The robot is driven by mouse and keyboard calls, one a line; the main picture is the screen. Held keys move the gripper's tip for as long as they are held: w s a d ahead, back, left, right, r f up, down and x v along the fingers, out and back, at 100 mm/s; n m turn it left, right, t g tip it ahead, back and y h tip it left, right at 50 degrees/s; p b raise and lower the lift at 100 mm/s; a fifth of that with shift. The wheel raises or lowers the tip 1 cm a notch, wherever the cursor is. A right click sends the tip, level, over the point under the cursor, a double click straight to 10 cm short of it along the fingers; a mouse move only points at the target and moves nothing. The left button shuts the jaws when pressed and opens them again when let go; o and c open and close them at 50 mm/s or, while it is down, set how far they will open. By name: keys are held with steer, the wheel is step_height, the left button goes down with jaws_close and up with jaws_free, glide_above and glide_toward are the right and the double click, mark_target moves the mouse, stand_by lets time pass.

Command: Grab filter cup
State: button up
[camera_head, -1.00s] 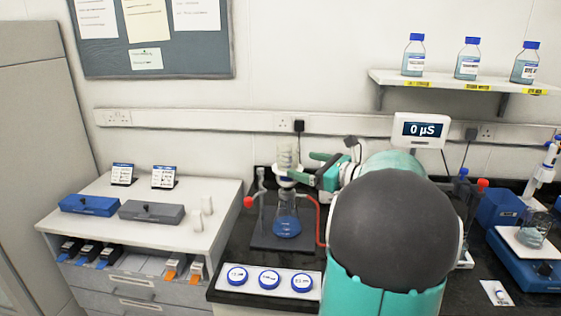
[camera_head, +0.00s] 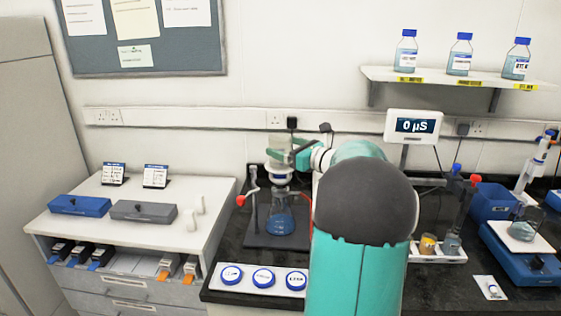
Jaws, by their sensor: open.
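The clear filter cup (camera_head: 275,143) stands upright at the top of the glass flask (camera_head: 281,216), above a white collar (camera_head: 279,172). The flask holds blue liquid and sits on a dark base plate. My gripper (camera_head: 280,154) is open at the height of the cup, its green fingers reaching in from the right. One finger overlaps the cup in the picture. I cannot tell whether the fingers touch it. My arm hides the area right of the flask.
A white tray (camera_head: 211,287) with three blue-lidded dishes lies in front of the flask. A red-tipped piece (camera_head: 241,200) stands close left of it. A meter (camera_head: 413,126) reading 0 µS and a blue balance (camera_head: 526,262) are to the right.

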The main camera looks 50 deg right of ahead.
steer(key=w, duration=0.4)
steer(key=shift+w+a, duration=0.15)
steer(key=c, duration=1.1)
steer(key=shift+r, duration=0.15)
steer(key=shift+r, duration=0.2)
steer(key=r, duration=0.3)
steer(key=shift+s+a+r, duration=0.1)
steer(key=shift+s+a, duration=0.15)
steer(key=s+a+r, duration=0.8)
steer(key=a+r, duration=0.1)
steer(key=a, duration=0.2)
